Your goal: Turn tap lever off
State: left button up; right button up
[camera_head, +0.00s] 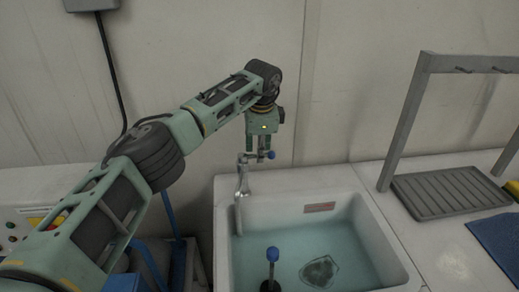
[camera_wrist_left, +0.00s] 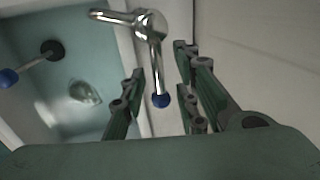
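The chrome tap (camera_head: 241,185) stands at the back left edge of the sink (camera_head: 395,240), its spout over the water. Its lever ends in a blue knob (camera_head: 271,155). In the wrist view the tap (camera_wrist_left: 147,25) is at the top, and the lever's blue knob (camera_wrist_left: 161,100) appears between my fingers. My left gripper (camera_head: 261,150) points down over the lever, open, with its fingers on either side. Gaps show between the knob and both fingers in the wrist view. My right gripper is not in view.
A blue-topped plug handle (camera_head: 272,254) stands in the sink. A pale object (camera_head: 319,270) lies under the water. A grey rack frame (camera_head: 403,120) and ribbed tray (camera_head: 450,192) are at the right. The wall (camera_head: 345,80) is close behind the tap.

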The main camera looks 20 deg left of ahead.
pick_arm(q)
notch_tip(320, 180, up, 12)
jog(key=s+d, duration=0.1)
jog(key=s, duration=0.1)
jog(key=shift+f, duration=0.15)
jog(key=shift+s, duration=0.1)
